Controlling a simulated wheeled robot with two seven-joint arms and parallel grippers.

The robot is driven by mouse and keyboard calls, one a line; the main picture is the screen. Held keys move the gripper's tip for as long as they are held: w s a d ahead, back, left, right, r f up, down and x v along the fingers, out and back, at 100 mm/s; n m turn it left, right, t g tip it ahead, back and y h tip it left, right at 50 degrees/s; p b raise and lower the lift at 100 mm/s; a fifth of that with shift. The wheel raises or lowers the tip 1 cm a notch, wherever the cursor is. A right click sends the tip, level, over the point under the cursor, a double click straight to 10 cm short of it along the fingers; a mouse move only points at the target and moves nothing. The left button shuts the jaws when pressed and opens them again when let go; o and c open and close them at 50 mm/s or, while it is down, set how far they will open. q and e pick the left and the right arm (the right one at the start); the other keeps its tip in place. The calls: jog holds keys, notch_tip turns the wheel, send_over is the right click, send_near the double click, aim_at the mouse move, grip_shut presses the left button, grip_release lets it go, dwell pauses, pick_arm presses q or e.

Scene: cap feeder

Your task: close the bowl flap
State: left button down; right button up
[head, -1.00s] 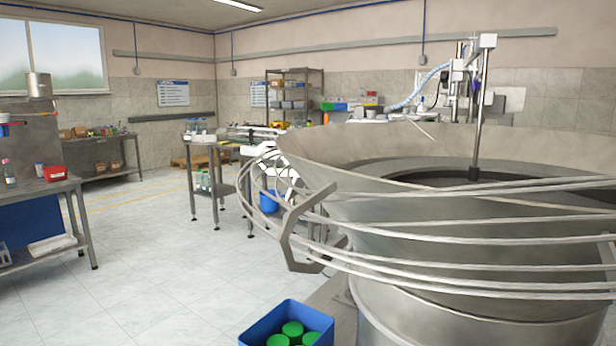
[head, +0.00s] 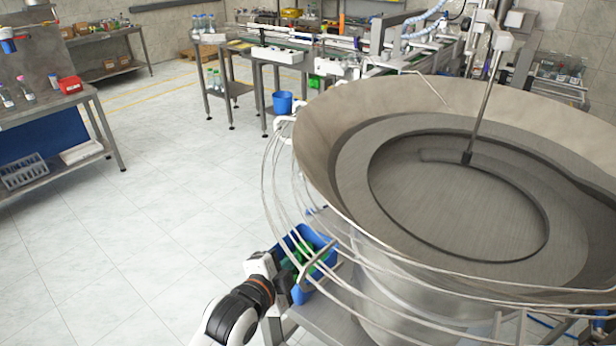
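The bowl flap (head: 272,205) is a guard of several thin curved metal bars. In the head view it hangs around the outer left and near side of the large steel bowl (head: 325,125), mostly below the rim, and the bowl's top is uncovered. Its flat grey handle (head: 318,263) stands on the near left side. My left gripper (head: 293,283) comes in from the bottom, close to the handle and in front of the blue bin. Its fingers are small and dark, and I cannot tell whether they touch the handle. My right gripper is not in view.
A blue bin (head: 325,268) with green caps stands below the bars, close to my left gripper. A thin post with a sensor (head: 467,157) reaches down into the bowl. A conveyor line (head: 330,45) stands behind. The floor (head: 150,220) to the left is clear.

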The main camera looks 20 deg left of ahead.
pick_arm(q)
jog(key=w+r+m+t+h, duration=0.1)
jog(key=w+r+m+t, duration=0.4)
jog(key=r, duration=0.3)
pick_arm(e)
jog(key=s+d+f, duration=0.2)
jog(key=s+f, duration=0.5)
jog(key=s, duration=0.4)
pick_arm(q)
jog(key=w+a+g+p, duration=0.1)
jog(key=w+p, duration=0.3)
jog(key=w, duration=0.8)
jog(key=shift+a+f+p, duration=0.2)
jog(key=shift+f+p, duration=0.05)
jog(key=shift+p, duration=0.1)
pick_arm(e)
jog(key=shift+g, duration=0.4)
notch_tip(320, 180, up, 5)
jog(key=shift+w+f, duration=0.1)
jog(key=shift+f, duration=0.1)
pick_arm(q)
jog(key=shift+w, duration=0.1)
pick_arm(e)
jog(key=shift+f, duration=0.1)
